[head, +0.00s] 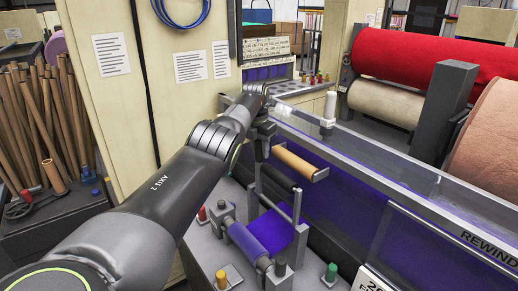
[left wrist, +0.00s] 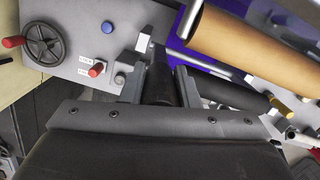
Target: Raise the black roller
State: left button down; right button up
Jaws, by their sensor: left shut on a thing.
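The black roller (head: 277,179) lies slanted under the tan cardboard roll in the head view, close to the machine's purple side. In the left wrist view the black roller (left wrist: 230,95) runs off to the right from between my fingers. My left gripper (head: 262,147) points down at the roller's left end. In the left wrist view my left gripper (left wrist: 161,86) has a finger on each side of a dark part of the roller and is shut on it. The grip itself is partly hidden in the head view. My right gripper is not in view.
A purple felt web (head: 268,232) and a blue-purple roller (head: 246,240) are below. Coloured knobs (head: 331,272) stand on the grey deck. A handwheel (left wrist: 43,42) shows in the left wrist view.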

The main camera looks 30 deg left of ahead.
pick_arm(q)
jog(key=c, duration=1.3)
grip_release()
jog(key=shift+f, duration=0.1)
jog(key=shift+o, duration=1)
jog(key=shift+w+d, duration=0.1)
jog(key=shift+w, duration=0.1)
jog(key=shift+s+r, duration=0.15)
jog(key=shift+r, duration=0.3)
jog(key=r, duration=0.2)
jog(key=r+b, duration=0.1)
jog(key=r, duration=0.1)
jog(key=r+b, duration=0.1)
jog(key=r, duration=0.1)
jog(key=shift+s+r, duration=0.3)
jog(key=shift+r, duration=0.1)
jog(key=r, duration=0.4)
jog(key=shift+s+r, duration=0.2)
jog(key=shift+s, duration=0.1)
jog(key=r+p, duration=0.2)
jog(key=r, duration=0.1)
jog(key=r+p, duration=0.1)
jog(key=r, duration=0.1)
jog(key=shift+s, duration=0.3)
